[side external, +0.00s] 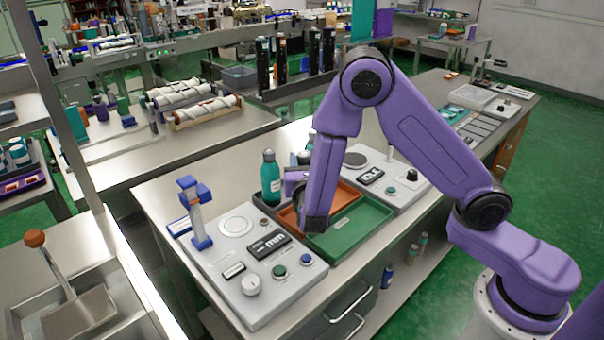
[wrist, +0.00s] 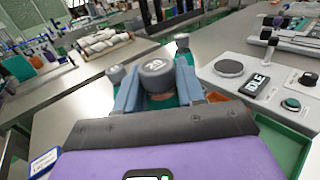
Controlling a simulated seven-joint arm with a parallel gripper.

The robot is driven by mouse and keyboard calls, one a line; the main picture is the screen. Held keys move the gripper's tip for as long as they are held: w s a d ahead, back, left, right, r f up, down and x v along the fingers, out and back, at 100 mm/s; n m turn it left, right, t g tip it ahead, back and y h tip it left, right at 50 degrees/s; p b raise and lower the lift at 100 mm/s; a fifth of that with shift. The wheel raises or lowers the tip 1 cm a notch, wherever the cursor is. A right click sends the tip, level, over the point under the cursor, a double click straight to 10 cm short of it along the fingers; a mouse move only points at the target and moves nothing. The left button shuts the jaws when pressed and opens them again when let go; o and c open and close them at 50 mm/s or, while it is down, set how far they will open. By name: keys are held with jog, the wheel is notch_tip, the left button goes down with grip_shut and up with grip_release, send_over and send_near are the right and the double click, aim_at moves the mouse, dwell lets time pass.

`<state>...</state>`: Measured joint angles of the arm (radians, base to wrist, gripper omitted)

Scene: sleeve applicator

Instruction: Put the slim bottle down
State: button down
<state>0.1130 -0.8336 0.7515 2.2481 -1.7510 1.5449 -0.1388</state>
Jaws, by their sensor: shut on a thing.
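In the wrist view, my gripper (wrist: 157,92) is shut on a slim bottle (wrist: 157,76) with a grey cap marked 20, one blue-grey finger on each side. Two more grey-capped bottles stand close by, one to its left (wrist: 117,74) and one behind it (wrist: 182,42). In the side view, a teal bottle (side external: 270,180) is upright just left of my gripper (side external: 293,180). I cannot tell there whether it is the held one, as my arm hides part of the group. Whether the held bottle's base touches a surface is hidden.
An orange tray (side external: 288,217) and a green tray (side external: 350,232) lie under and beside my gripper. A control panel (side external: 250,290) with a blue-clamped post (side external: 196,215) is in front. Another panel (side external: 405,190) is to the right. Bare bench (side external: 160,195) shows at left.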

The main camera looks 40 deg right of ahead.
jog(key=shift+w+f, duration=0.2)
jog(key=shift+f, duration=0.05)
jog(key=shift+w+f, duration=0.1)
jog(key=shift+f, duration=1.65)
jog(key=c, duration=0.7)
grip_release()
jog(key=shift+r, duration=0.1)
jog(key=v, duration=1.2)
jog(key=shift+r, duration=0.1)
